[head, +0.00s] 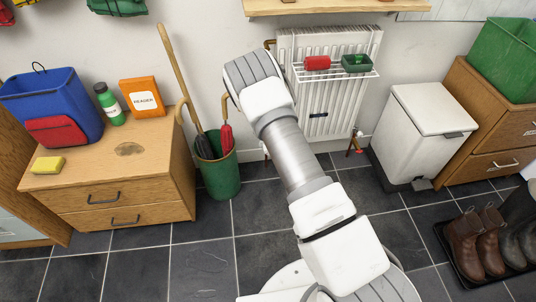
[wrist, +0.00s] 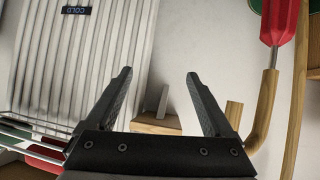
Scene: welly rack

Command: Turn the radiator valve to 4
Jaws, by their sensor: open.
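The white radiator (head: 328,92) hangs on the wall, and in the wrist view it (wrist: 75,60) fills the left side, seen upside down. A small dark display on it (wrist: 76,10) reads COLD. A brass fitting with a red-orange part (head: 357,146) sits at its lower right, and a brass elbow (head: 268,44) shows at its upper left. I cannot make out a numbered dial or its setting. My gripper (wrist: 158,75) is open and empty, facing the wall beside the radiator. My arm hides the gripper and part of the radiator's left side in the head view.
A rack on the radiator (head: 335,74) holds a red and a green item. A wooden shelf (head: 330,7) is above. A green bin (head: 218,172) with a red umbrella (head: 226,137) stands left; a white pedal bin (head: 422,130) stands right. Open tiled floor lies in front.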

